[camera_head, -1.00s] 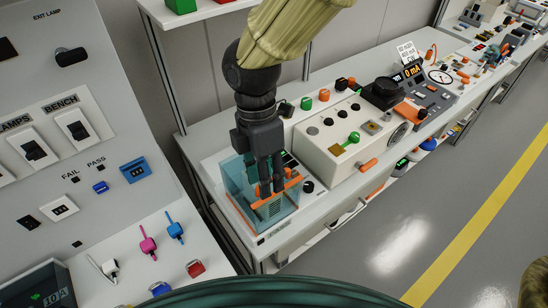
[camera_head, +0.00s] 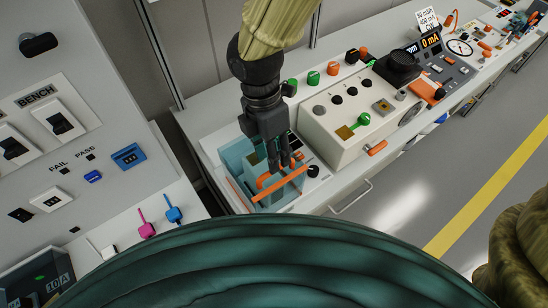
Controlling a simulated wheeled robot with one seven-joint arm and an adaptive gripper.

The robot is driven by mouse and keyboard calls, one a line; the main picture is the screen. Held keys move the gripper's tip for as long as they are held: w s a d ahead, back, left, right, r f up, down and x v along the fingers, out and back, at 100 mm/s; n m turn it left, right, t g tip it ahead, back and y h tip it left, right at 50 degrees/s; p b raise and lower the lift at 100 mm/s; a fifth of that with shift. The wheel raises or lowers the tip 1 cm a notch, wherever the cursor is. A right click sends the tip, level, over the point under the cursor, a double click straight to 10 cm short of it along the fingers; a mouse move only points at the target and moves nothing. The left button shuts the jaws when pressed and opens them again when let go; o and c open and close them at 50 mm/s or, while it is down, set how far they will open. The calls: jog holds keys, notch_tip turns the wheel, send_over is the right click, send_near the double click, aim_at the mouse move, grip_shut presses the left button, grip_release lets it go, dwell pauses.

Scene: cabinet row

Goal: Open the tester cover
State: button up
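The tester (camera_head: 238,162) stands at the near left end of the bench, with a see-through teal cover edged in orange. A long orange bar (camera_head: 286,186) runs slantwise across its front, and a curved orange piece (camera_head: 263,181) shows just behind it. My gripper (camera_head: 279,170) points down over the tester, its dark fingertips beside the orange parts and behind the bar in this view. The fingers look close together with a narrow gap. I cannot tell whether they touch or grip the orange piece. The cover's hinge and exact angle are unclear.
A cream box (camera_head: 340,123) with knobs and a green lever stands right of the tester. A grey meter unit (camera_head: 440,72) is farther along the bench. A grey panel (camera_head: 70,120) with switches fills the left. The floor (camera_head: 420,190) at right is clear.

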aim_at(262, 170)
jog(key=shift+s+d+f, duration=0.1)
jog(key=shift+s+f, duration=0.1)
jog(key=shift+f, duration=0.6)
jog(key=shift+s+d+f, duration=0.1)
jog(key=shift+s+f, duration=0.05)
jog(key=shift+f, duration=0.65)
grip_shut()
